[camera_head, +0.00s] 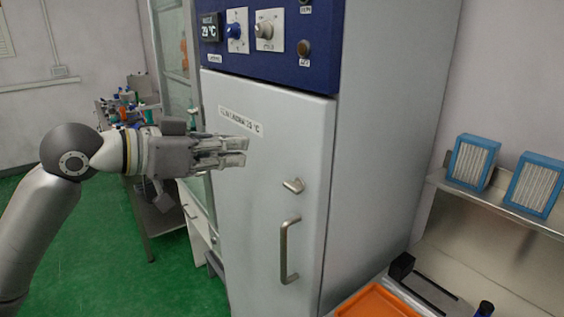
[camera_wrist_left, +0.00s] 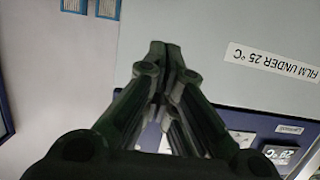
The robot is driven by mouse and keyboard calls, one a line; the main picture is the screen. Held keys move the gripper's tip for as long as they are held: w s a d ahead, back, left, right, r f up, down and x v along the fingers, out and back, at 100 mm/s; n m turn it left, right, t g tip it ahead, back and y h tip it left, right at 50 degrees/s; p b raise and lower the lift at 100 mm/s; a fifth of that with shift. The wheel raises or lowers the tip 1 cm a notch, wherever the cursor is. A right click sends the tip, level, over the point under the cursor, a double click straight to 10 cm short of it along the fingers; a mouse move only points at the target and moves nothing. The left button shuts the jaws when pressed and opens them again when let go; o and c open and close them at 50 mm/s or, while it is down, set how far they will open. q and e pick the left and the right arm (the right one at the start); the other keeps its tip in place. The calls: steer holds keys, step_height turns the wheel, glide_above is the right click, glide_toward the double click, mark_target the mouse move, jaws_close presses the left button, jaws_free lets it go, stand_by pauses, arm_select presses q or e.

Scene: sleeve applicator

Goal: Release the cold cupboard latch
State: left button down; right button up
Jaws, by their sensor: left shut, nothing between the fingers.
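The cold cupboard (camera_head: 275,150) stands upright in the middle of the head view, its pale grey door closed. The latch (camera_head: 293,186), a small metal turn handle, sits on the door above the vertical pull handle (camera_head: 288,250). My left gripper (camera_head: 246,151) is shut and empty, in front of the door, up and left of the latch and apart from it. In the left wrist view its fingers (camera_wrist_left: 166,65) are together, with the door label (camera_wrist_left: 270,62) to their right. The latch does not show in the wrist view. My right gripper is not in view.
A dark blue control panel (camera_head: 272,62) with knobs and a display tops the cupboard. At right, blue-framed filters (camera_head: 472,162) stand on a shelf above a bench with an orange tray (camera_head: 378,302). A cluttered side table (camera_head: 140,195) stands behind my left arm.

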arm_select(q)
steer(key=p, duration=0.3)
glide_above(293, 187)
steer(key=a, duration=0.3)
steer(key=shift+w+a+f, duration=0.1)
steer(key=shift+w+f, duration=0.05)
steer(key=shift+f, duration=0.8)
steer(key=f, duration=0.1)
steer(key=f+p, duration=0.1)
steer(key=f, duration=0.1)
steer(key=shift+w+d+f, duration=0.2)
steer(key=shift+w+d, duration=0.05)
steer(key=shift+a+f+p, duration=0.15)
steer(key=shift+f+p, duration=0.15)
steer(key=shift+f, duration=0.3)
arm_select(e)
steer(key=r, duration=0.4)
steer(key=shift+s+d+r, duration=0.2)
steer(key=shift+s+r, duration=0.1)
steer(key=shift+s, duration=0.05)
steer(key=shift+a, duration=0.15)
arm_select(q)
steer(key=shift+n, duration=0.3)
steer(key=shift+w, duration=0.1)
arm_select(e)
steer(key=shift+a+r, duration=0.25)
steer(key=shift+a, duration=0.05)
